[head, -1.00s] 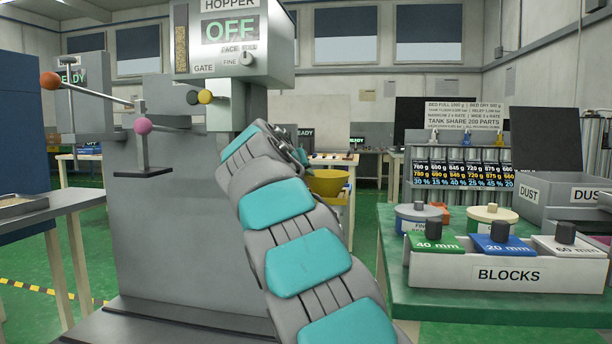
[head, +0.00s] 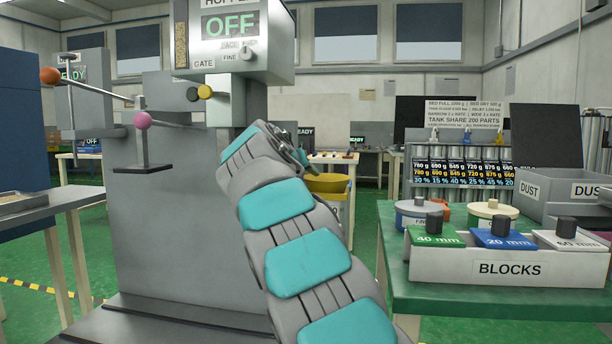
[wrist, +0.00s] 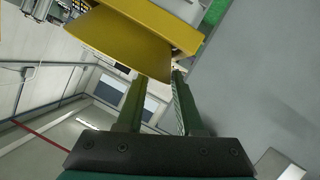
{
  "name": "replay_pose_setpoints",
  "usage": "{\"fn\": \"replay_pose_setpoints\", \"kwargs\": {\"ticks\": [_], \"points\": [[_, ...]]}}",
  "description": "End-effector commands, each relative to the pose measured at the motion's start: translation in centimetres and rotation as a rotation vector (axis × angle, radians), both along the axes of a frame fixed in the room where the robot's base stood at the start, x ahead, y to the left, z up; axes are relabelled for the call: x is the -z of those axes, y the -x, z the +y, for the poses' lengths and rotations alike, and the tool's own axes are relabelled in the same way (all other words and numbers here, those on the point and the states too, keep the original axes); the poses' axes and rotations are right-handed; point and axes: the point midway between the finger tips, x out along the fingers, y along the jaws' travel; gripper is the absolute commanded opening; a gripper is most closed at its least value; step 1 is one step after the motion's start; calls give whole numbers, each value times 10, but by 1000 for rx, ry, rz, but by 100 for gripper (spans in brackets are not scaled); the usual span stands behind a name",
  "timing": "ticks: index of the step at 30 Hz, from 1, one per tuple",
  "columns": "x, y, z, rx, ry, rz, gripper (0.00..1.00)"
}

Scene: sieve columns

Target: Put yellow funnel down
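The yellow funnel (head: 327,184) is in the middle of the head view, partly hidden behind my arm. In the wrist view the funnel (wrist: 135,42) fills the upper middle, just past the fingertips. My gripper (wrist: 158,78) has its two green fingers apart, with a clear gap between them. The funnel's lower edge lies at the fingertips. In the head view my gripper is hidden behind the arm.
The grey hopper machine (head: 235,45) stands left of my arm. A green table (head: 450,292) with the blocks box (head: 505,268) and round tubs is at the right. A grey side table (head: 50,207) is at the left. Green floor shows between.

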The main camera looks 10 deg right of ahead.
Motion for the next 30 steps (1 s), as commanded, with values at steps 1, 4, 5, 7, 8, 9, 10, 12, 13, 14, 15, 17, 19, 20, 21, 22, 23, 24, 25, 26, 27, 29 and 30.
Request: {"fn": "replay_pose_setpoints", "kwargs": {"ticks": [1,4,5,7,8,9,10,12,13,14,15,17,19,20,21,22,23,24,25,26,27,29,30], "points": [[0,0,0,0,0,0,36],[-2,0,0,0,0,0,36],[-3,0,0,0,0,0,36],[-8,0,0,0,0,0,36],[-10,0,0,-1,0,0,36],[-14,0,0,-1,0,0,36],[-17,0,0,-1,0,0,36],[-16,9,5,0,0,-1,36],[-18,13,7,-1,1,-2,36],[-20,17,9,-1,1,-2,36],[-23,23,12,0,1,-2,36],[-27,33,17,0,0,-2,36],[-31,44,24,0,2,-1,36],[-33,50,27,0,2,-1,36],[-37,57,32,-1,2,-2,36],[-40,63,35,-2,2,-4,36],[-42,69,38,-3,2,-5,36],[-45,75,42,-2,2,-5,36],[-47,80,44,-1,2,-5,36],[-48,83,46,-1,1,-4,36],[-49,88,49,0,0,-2,36],[-51,93,52,0,-1,0,36],[-52,96,53,0,-1,0,36]]}}
